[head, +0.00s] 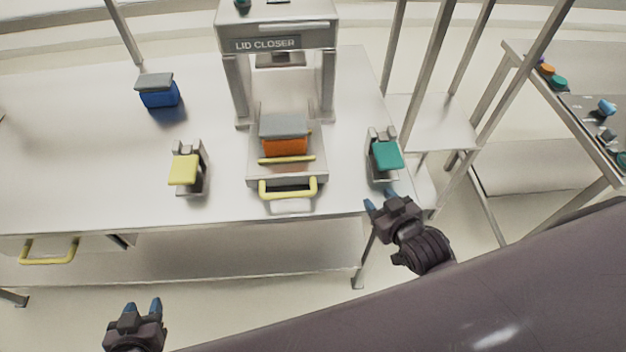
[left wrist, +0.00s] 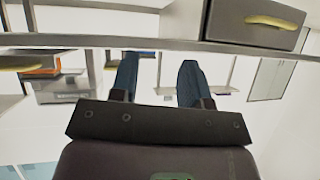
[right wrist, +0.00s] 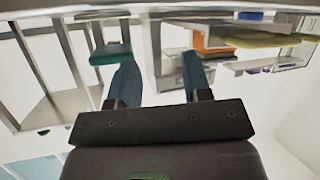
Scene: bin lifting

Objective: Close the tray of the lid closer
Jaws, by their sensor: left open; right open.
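The lid closer (head: 277,40) stands at the back middle of the table. Its tray (head: 258,172) is pulled out toward the front, with a yellow handle (head: 288,190) at its front edge. An orange bin with a grey lid (head: 284,136) sits on the tray. My right gripper (head: 381,202) is open and empty at the table's front edge, right of the handle and just in front of the teal-topped stand. My left gripper (head: 143,308) is open and empty, in front of the table and well away from the tray. The right wrist view shows the orange bin (right wrist: 212,42) partly hidden.
A blue bin with a grey lid (head: 158,92) stands at the left back. A yellow-topped stand (head: 186,170) is left of the tray and a teal-topped stand (head: 386,156) right of it. A yellow-handled drawer (head: 50,250) is under the table.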

